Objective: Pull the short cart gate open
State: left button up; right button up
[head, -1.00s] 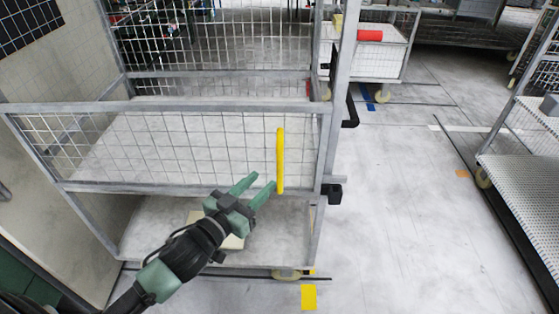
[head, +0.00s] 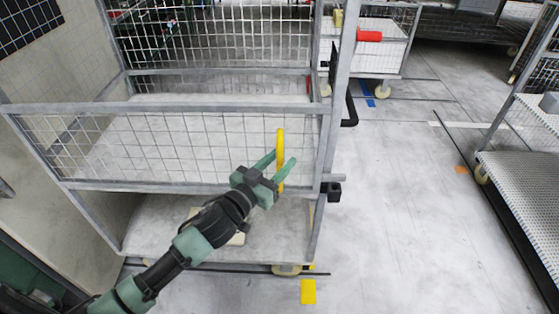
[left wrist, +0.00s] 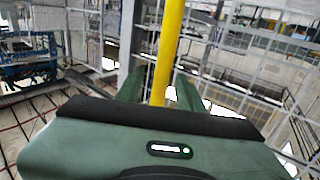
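The short cart gate (head: 165,107) is a grey-framed wire mesh panel across the front of the cart. It stands across the cart front with a yellow upright handle (head: 280,146) near its right end. My left gripper (head: 277,163) is open, with its two green fingers on either side of the handle's lower part. In the left wrist view the yellow handle (left wrist: 167,52) passes between the fingers, with no clear closure on it. The right gripper is not in view.
A dark latch block (head: 333,191) sits at the gate's right post. A mesh-shelved cart (head: 520,170) is at the right. The floor (head: 400,220) between them is clear.

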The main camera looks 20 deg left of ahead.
pick_arm(q)
grip_shut()
dwell(1.3)
